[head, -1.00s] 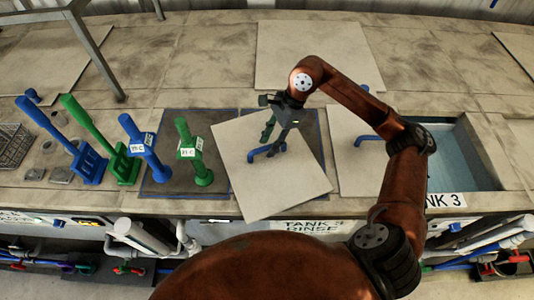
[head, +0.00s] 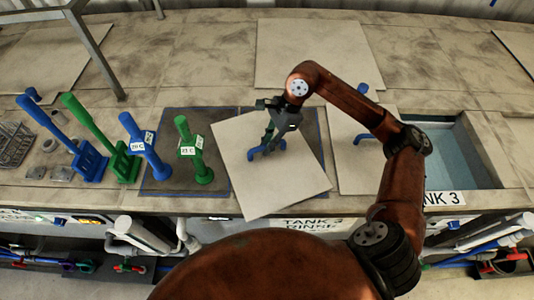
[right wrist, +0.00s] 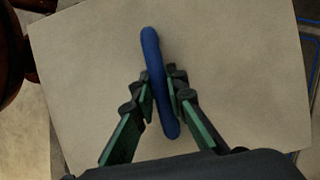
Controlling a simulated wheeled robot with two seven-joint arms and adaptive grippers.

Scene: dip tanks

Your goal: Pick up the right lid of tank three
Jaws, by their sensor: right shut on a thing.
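A pale square lid (head: 300,185) with a blue handle (head: 253,152) lies turned askew over a dark blue-edged panel, its near corner over the counter's front edge. My right gripper (head: 272,138) is over it, shut on the handle; the right wrist view shows the green-padded fingers (right wrist: 160,95) on both sides of the blue bar (right wrist: 152,55). Tank three (head: 465,155) stands open at its right part, with water inside. A second pale lid (head: 345,175) with a blue handle (head: 361,139) lies to its left. My left gripper is not in view.
Blue and green upright handled tools (head: 145,150) stand left of the lid. A metal frame leg (head: 97,55) rises at the back left. Another pale plate (head: 310,55) lies behind the arm. Pipes and valves run below the counter's front edge.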

